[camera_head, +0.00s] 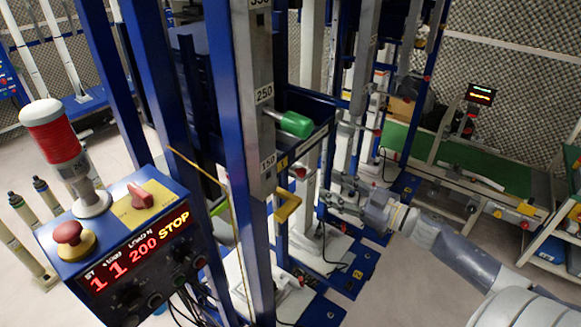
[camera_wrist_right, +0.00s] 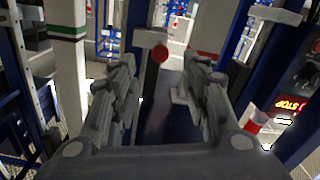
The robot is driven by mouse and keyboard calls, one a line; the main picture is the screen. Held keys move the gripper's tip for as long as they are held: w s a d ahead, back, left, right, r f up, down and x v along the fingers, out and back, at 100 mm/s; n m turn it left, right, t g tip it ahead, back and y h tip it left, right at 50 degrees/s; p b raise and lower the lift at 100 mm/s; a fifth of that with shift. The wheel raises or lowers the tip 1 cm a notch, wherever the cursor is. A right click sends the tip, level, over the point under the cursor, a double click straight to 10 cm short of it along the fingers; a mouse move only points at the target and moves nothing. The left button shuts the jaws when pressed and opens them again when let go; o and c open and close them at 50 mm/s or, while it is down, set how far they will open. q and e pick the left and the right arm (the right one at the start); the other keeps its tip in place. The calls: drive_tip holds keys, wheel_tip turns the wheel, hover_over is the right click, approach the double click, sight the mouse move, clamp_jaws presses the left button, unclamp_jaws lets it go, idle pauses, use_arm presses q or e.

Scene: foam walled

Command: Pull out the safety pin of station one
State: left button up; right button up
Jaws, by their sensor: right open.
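The station control box (camera_head: 130,250) stands at the left of the head view, with red digits and the word STOP on its display. Behind it rises a blue and grey column with number labels (camera_head: 264,94). A green handle (camera_head: 296,124), a yellow handle (camera_head: 288,205) and a small red knob (camera_head: 300,172) show beside this column. My right gripper (camera_head: 330,188) is to the right of them, open and empty. In the right wrist view, a red-ended pin (camera_wrist_right: 159,54) shows ahead between the open fingers (camera_wrist_right: 162,72), apart from them; I cannot tell whether it is the safety pin. My left gripper is out of view.
Blue uprights and pale posts crowd the space around my right gripper. A red and white beacon (camera_head: 52,135) stands on the control box. A green conveyor (camera_head: 455,160) is at the back right. Pale floor (camera_head: 385,285) is free in front.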

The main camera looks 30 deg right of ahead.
sight(305, 174)
drive_tip(key=p+x, duration=0.1)
drive_tip(key=x, duration=0.7)
drive_tip(key=shift+r+p, duration=0.25)
drive_tip(key=shift+p, duration=0.1)
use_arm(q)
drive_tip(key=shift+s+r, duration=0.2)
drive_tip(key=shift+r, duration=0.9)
use_arm(e)
drive_tip(key=shift+x, duration=1.1)
drive_tip(key=shift+f, duration=0.15)
clamp_jaws()
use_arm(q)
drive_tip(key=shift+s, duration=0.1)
use_arm(e)
drive_tip(key=shift+s, duration=0.1)
